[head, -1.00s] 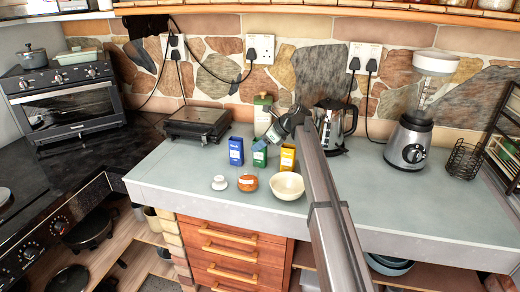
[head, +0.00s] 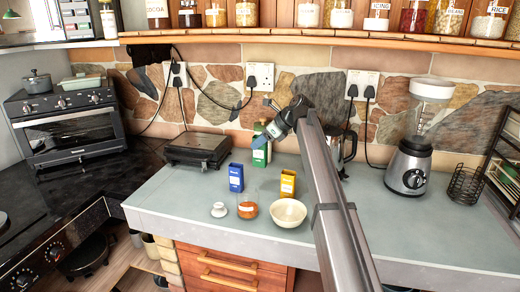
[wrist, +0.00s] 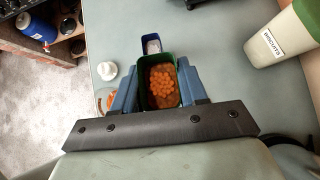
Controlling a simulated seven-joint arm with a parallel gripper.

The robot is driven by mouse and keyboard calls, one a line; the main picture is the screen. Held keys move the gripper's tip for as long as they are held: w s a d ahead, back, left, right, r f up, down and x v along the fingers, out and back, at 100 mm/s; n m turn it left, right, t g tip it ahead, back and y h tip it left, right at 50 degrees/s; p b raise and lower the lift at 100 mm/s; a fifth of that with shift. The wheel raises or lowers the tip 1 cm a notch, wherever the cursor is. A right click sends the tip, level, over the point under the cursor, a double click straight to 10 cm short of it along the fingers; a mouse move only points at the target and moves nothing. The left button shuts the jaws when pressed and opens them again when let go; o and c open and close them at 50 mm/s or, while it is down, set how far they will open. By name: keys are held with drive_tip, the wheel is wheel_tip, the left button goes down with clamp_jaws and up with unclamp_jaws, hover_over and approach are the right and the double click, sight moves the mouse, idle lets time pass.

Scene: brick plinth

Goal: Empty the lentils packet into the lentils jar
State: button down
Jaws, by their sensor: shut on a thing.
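My gripper (head: 272,132) is shut on the green lentils packet (head: 260,155) and holds it above the counter, in front of the biscuits canister. In the wrist view the packet (wrist: 163,85) is open at the top, with orange lentils inside, between my blue fingers (wrist: 160,88). A small glass jar (head: 249,210) with orange contents and a pale label, seemingly the lentils jar, stands at the counter's front. In the wrist view the jar (wrist: 103,98) is partly hidden by a finger. A small white lid-like piece (head: 219,210) lies left of it.
A blue packet (head: 236,178) and a yellow packet (head: 287,184) stand behind the jar. A cream bowl (head: 289,213) sits right of it. The biscuits canister (wrist: 280,38) is close to the held packet. A kettle and blender (head: 410,165) stand right; the front-left counter is clear.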

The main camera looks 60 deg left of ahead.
drive_tip(key=shift+r, duration=1.85)
drive_tip(key=shift+m, duration=0.3)
drive_tip(key=shift+w+a+m+t+y, duration=0.3)
drive_tip(key=shift+w+m+t+y, duration=0.25)
drive_tip(key=shift+m+t, duration=0.3)
drive_tip(key=s+d+f+m+t+y, duration=0.1)
drive_tip(key=d+f+m+t, duration=0.35)
drive_tip(key=d, duration=0.65)
drive_tip(key=w+d+f+m+t, duration=0.1)
drive_tip(key=w+d+f+m, duration=0.15)
drive_tip(key=w+d, duration=0.75)
drive_tip(key=w+d+f+m+t+h, duration=0.1)
drive_tip(key=w+d+f+m+t, duration=0.15)
drive_tip(key=d, duration=1.45)
drive_tip(key=w+d+f+m+t, duration=0.1)
drive_tip(key=w+d+m, duration=0.3)
drive_tip(key=d, duration=1)
drive_tip(key=w+d+f+m+t+h, duration=0.1)
drive_tip(key=w+d+m+t+h, duration=0.1)
drive_tip(key=d, duration=2.1)
drive_tip(key=w+d+f+m+t+h, duration=0.1)
drive_tip(key=w+d+m+h, duration=0.2)
drive_tip(key=d, duration=2)
drive_tip(key=w+m, duration=0.1)
drive_tip(key=w, duration=0.3)
drive_tip(key=shift+w+d+m+t, duration=0.15)
drive_tip(key=shift+w+m+t, duration=0.05)
drive_tip(key=shift+m+t, duration=0.2)
